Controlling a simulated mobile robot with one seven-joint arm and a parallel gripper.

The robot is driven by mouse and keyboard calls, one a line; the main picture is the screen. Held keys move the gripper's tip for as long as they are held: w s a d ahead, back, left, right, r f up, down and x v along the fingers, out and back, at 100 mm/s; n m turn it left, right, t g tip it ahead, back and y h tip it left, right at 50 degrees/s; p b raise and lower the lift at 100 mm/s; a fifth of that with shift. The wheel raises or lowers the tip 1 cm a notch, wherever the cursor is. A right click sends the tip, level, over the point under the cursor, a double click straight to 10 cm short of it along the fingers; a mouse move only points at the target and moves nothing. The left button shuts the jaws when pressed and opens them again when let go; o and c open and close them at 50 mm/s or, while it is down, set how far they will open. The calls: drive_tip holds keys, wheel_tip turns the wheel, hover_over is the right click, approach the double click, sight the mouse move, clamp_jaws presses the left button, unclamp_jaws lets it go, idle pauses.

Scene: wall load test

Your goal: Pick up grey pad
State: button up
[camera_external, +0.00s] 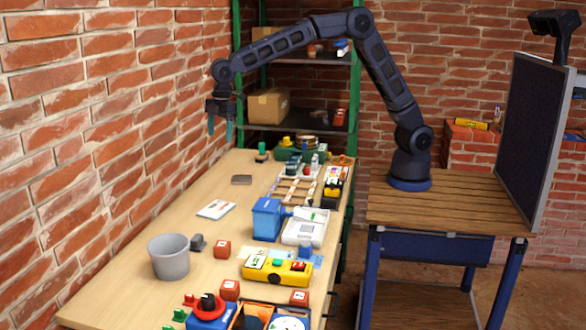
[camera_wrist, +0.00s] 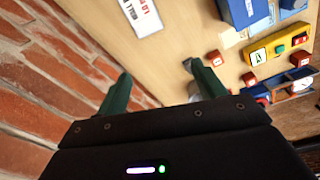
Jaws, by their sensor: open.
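A small flat dark grey pad (camera_external: 242,180) lies on the wooden table (camera_external: 185,190), near its far left part, in the external view. I cannot make it out in the wrist view. My gripper (camera_external: 220,129) hangs above the far left part of the table, close to the brick wall, with its green fingers pointing down. It is up and to the left of the pad in the picture. In the wrist view my gripper (camera_wrist: 160,72) is open, with nothing between its fingers.
A white card (camera_external: 216,209), a grey bucket (camera_external: 169,262), a small dark grey object (camera_external: 197,243) and a red cube (camera_external: 222,250) stand nearer. A blue box (camera_external: 267,219) and yellow case (camera_external: 277,271) are on the right. Bare table surrounds the pad.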

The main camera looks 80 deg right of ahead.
drive_tip(key=w+a+f+n, duration=0.2)
drive_tip(key=a+f, duration=0.8)
drive_tip(key=a, duration=0.1)
drive_tip(key=n+g, duration=0.1)
drive_tip(key=n, duration=0.2)
hover_over(196, 236)
wheel_tip(196, 236, down, 10)
drive_tip(key=shift+h, duration=0.3)
drive_tip(key=shift+d+f, duration=0.15)
drive_tip(key=shift+f, duration=5.4)
drive_tip(key=shift+s, duration=0.1)
drive_tip(key=c, duration=1.1)
drive_tip(key=shift+o, duration=0.2)
